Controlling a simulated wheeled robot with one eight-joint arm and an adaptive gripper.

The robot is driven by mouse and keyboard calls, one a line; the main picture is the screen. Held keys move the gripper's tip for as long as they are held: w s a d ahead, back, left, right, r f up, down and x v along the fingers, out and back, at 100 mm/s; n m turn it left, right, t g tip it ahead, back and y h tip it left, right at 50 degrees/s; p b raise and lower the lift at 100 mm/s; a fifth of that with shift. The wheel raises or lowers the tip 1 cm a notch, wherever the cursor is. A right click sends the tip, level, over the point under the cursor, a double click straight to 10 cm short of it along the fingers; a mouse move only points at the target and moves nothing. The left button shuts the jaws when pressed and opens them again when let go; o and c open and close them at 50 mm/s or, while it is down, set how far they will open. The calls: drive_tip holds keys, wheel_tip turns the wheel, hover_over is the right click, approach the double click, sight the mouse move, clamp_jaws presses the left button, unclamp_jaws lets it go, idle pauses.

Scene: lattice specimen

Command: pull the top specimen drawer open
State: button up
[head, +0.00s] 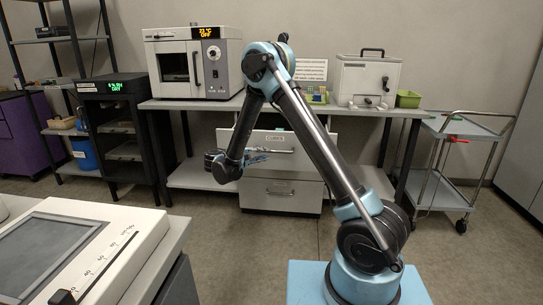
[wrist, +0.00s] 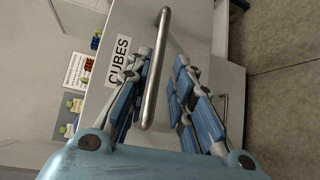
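The top specimen drawer (head: 308,165) is a pale front under the back bench. In the wrist view its front (wrist: 192,45) carries a "CUBES" label (wrist: 118,62) and a silver bar handle (wrist: 155,70). In the head view the front looks wider than the lower drawer and seems to stand forward of it; how far is unclear. My gripper (wrist: 163,75) is at the handle, its two blue-and-grey fingers apart with the bar between them. I see no clear contact on both sides. In the head view my gripper (head: 262,156) partly covers the drawer front.
The lower drawer (head: 281,195) sits below, with its own handle. An oven (head: 195,62) and a white box (head: 368,80) stand on the bench (head: 270,106). A cart (head: 460,130) is at right, a white device (head: 80,250) at front left. The floor before the drawers is clear.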

drive_tip(key=shift+v, duration=1.8)
drive_tip(key=d+r+m+g+y, duration=0.15)
drive_tip(key=d+r, duration=0.25)
drive_tip(key=d, duration=0.4)
drive_tip(key=d+r+g, duration=0.3)
drive_tip(key=d+r, duration=0.1)
drive_tip(key=d, duration=0.4)
drive_tip(key=s+d+r+m+g+y, duration=0.1)
drive_tip(key=s+d+y, duration=0.1)
drive_tip(key=s+d, duration=0.45)
drive_tip(key=s+d+r+m+g+y, duration=0.15)
drive_tip(key=s+d, duration=0.25)
drive_tip(key=d, duration=0.5)
drive_tip(key=s+d+f+m+g+y, duration=0.1)
drive_tip(key=s+d+y, duration=0.15)
drive_tip(key=s, duration=0.45)
drive_tip(key=s+d+f+m+g+y, duration=0.1)
drive_tip(key=s+d, duration=0.2)
drive_tip(key=s, duration=0.3)
drive_tip(key=s+f+m+y, duration=0.2)
drive_tip(key=s+f, duration=0.1)
drive_tip(key=s, duration=0.4)
drive_tip(key=s+f+m+y, duration=0.1)
drive_tip(key=s+f+m, duration=0.1)
drive_tip(key=s+f, duration=0.2)
drive_tip(key=s, duration=0.3)
drive_tip(key=shift+a+y, duration=0.35)
